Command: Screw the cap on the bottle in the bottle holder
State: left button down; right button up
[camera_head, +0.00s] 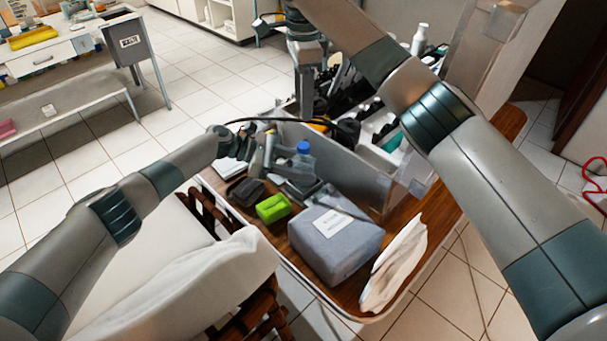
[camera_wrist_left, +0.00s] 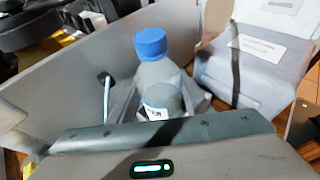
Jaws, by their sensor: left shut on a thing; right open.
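A translucent bottle (camera_head: 303,160) with a blue cap (camera_head: 303,147) on top stands upright beside the grey box wall. In the left wrist view the bottle (camera_wrist_left: 160,82) rises just beyond my gripper's body, and the blue cap (camera_wrist_left: 150,43) sits on its neck. I cannot tell how tightly the cap sits. The grey bottle holder (camera_head: 303,188) shows low around the bottle, partly hidden. My left gripper (camera_head: 283,163) reaches in from the left and is shut on the bottle's body; its fingertips are mostly hidden. My right gripper (camera_head: 307,90) is open above the box, apart from the cap.
An open grey box (camera_head: 335,155) full of dark items stands behind the bottle. A green block (camera_head: 273,208), a dark case (camera_head: 244,190) and a grey-blue pack (camera_head: 337,243) lie in front on the wooden table. A white cloth (camera_head: 396,265) lies at the table's right edge.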

pick_arm(q)
jog(key=c, duration=0.8)
grip_release()
jog(key=shift+c, duration=0.2)
jog(key=shift+r, duration=0.1)
jog(key=shift+w+a+r, duration=0.1)
jog(key=shift+a, duration=0.05)
jog(key=shift+a+r, duration=0.1)
jog(key=shift+a, duration=0.1)
jog(key=b+v, duration=0.2)
jog(key=v, duration=1.4)
jog(key=shift+s+a+b, duration=0.2)
jog(key=shift+a+b, duration=0.15)
jog(key=shift+a, duration=0.05)
